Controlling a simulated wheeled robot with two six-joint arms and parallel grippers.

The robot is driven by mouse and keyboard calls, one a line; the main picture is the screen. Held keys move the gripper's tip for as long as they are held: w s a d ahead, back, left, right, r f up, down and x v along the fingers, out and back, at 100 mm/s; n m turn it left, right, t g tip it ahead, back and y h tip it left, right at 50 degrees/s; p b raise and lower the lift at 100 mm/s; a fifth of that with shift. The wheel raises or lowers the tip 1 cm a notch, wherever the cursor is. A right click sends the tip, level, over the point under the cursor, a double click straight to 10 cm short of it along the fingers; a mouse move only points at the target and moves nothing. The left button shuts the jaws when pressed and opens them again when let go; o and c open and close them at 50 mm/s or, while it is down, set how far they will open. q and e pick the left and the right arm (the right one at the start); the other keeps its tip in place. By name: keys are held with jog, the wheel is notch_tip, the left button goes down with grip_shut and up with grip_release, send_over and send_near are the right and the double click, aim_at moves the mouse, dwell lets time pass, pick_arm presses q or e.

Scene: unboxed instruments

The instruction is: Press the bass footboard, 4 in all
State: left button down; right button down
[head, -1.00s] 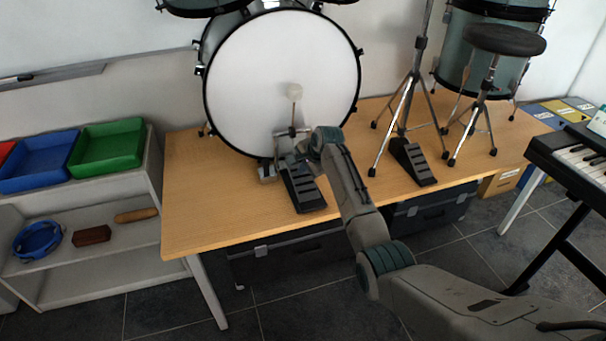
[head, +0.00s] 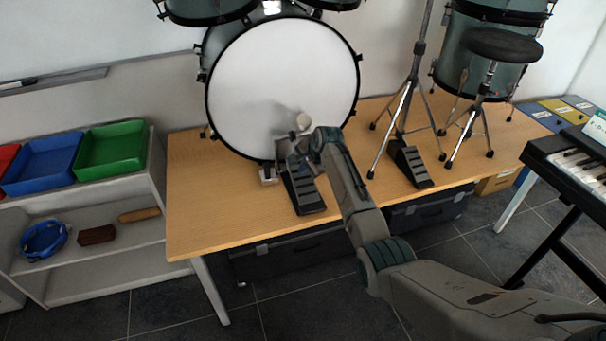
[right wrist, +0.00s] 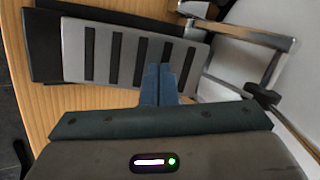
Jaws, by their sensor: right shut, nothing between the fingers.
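The bass footboard (head: 308,195), a dark ribbed plate, slopes up from the table to the front of the white bass drum (head: 275,80). In the right wrist view the footboard (right wrist: 90,52) looks grey with several dark strips. My right gripper (head: 296,157) is at its upper, drum-side end. In the wrist view the gripper (right wrist: 160,72) is shut and empty, its blue tips overlapping the plate near its upper end. Whether they touch it I cannot tell. The pale beater (head: 303,121) stands above the gripper, looking apart from the drumhead. My left gripper is out of view.
A second pedal (head: 411,165) and a stool (head: 504,45) stand to the right on the wooden table (head: 215,215). A keyboard (head: 575,165) is at the far right. A shelf with blue (head: 43,163) and green trays (head: 112,150) stands left. The table's left part is clear.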

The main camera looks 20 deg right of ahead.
aim_at(303, 177)
jog(key=shift+r, duration=0.1)
jog(key=shift+s+f+b, duration=0.15)
jog(key=shift+f+b, duration=0.7)
jog(key=shift+f, duration=1.1)
notch_tip(303, 177, up, 4)
jog(key=p, duration=0.4)
jog(key=shift+p, duration=0.4)
jog(key=shift+f, duration=0.2)
